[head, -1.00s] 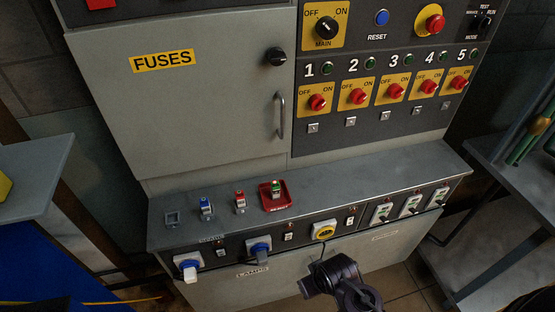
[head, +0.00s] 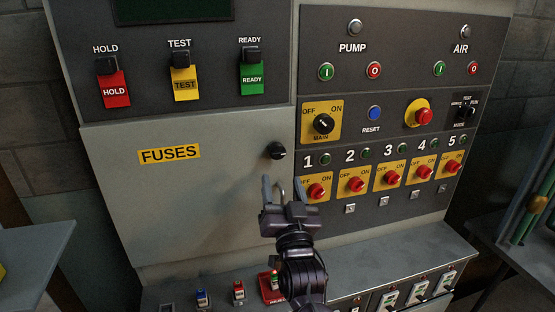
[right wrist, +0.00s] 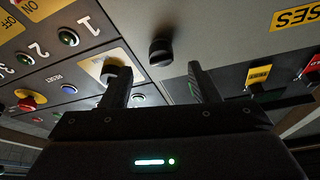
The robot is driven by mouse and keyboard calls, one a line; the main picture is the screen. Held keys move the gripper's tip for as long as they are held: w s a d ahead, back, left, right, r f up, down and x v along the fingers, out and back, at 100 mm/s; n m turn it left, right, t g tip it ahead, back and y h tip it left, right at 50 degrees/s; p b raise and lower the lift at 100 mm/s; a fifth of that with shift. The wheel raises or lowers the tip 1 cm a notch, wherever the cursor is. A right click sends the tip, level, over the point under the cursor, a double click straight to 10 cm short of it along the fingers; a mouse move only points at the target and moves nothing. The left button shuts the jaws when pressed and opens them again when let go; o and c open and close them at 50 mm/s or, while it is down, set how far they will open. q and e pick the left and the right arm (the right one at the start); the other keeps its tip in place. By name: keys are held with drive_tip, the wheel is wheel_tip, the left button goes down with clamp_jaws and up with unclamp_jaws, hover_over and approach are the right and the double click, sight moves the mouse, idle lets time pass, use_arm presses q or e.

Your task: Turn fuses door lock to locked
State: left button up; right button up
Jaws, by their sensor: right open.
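The fuses door (head: 185,205) is a grey panel with a yellow FUSES label (head: 169,154), and it looks closed. Its lock is a black round knob (head: 277,150) near the door's upper right corner. My right gripper (head: 283,187) is open and empty in front of the door, just below the knob in the head view, and partly hides the door handle (head: 284,193). In the right wrist view the knob (right wrist: 161,51) shows beyond the gap between the two open fingers (right wrist: 160,85), apart from them. My left gripper is not in view.
Right of the door is a dark panel with a MAIN switch (head: 323,124), a blue RESET button (head: 375,113) and a row of red rotary switches (head: 388,178). A ledge (head: 400,255) with small switches juts out below. The space left of my gripper is clear.

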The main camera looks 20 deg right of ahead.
sight(277, 156)
drive_tip(key=shift+h, duration=0.3)
drive_tip(key=p+x, duration=0.1)
drive_tip(key=x, duration=0.2)
drive_tip(key=r+p+x, duration=0.1)
drive_tip(key=x, duration=0.2)
drive_tip(key=shift+w+r+p, duration=0.1)
drive_tip(key=shift+w+p, duration=0.1)
drive_tip(key=shift+p, duration=0.2)
drive_tip(key=shift+w+d+r, duration=0.1)
drive_tip(key=shift+w, duration=0.5)
drive_tip(key=c, duration=1)
drive_tip(key=shift+o, duration=0.2)
